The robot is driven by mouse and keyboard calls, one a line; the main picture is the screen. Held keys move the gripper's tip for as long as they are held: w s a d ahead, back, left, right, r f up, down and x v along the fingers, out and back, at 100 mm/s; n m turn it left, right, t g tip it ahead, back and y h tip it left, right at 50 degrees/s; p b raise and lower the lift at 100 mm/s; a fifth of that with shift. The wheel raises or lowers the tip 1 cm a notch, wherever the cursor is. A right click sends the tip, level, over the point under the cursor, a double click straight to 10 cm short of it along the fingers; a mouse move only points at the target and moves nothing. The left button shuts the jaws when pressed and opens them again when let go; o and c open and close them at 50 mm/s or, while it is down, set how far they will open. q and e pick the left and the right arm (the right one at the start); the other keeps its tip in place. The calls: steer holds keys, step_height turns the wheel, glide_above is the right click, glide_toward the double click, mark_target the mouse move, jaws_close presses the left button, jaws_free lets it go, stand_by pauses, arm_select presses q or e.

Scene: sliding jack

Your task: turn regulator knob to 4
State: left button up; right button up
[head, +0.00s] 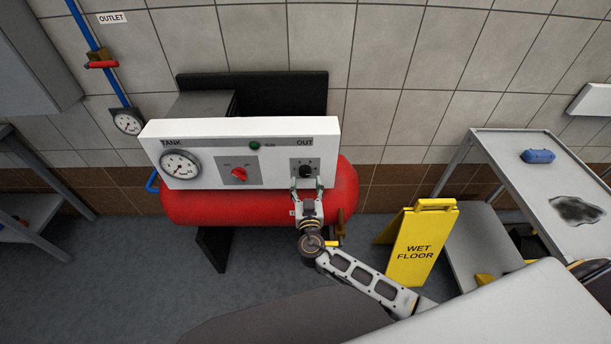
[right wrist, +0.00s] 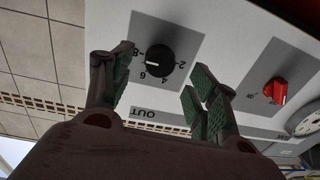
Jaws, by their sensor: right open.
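The black regulator knob (head: 306,172) sits on a grey plate under the word OUT, at the right of the white panel (head: 320,132). In the right wrist view the knob (right wrist: 160,60) shows upside down, with 2, 4, 6 and 8 around it. Its white mark seems to point near the 6, on the side towards the 8. My right gripper (head: 306,184) is open just in front of the knob. In the right wrist view its fingers (right wrist: 160,82) stand apart on either side of the knob, seemingly not touching it. My left gripper is out of view.
A red switch (head: 239,174) and a tank gauge (head: 180,167) share the panel, with a green light (head: 255,146). The red tank (head: 345,190) is below. A yellow wet floor sign (head: 418,245) and a cart (head: 535,180) stand at the right.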

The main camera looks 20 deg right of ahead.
mark_target(305, 175)
steer(key=shift+p+x, duration=0.45)
steer(key=shift+x, duration=1.7)
steer(key=c, duration=1)
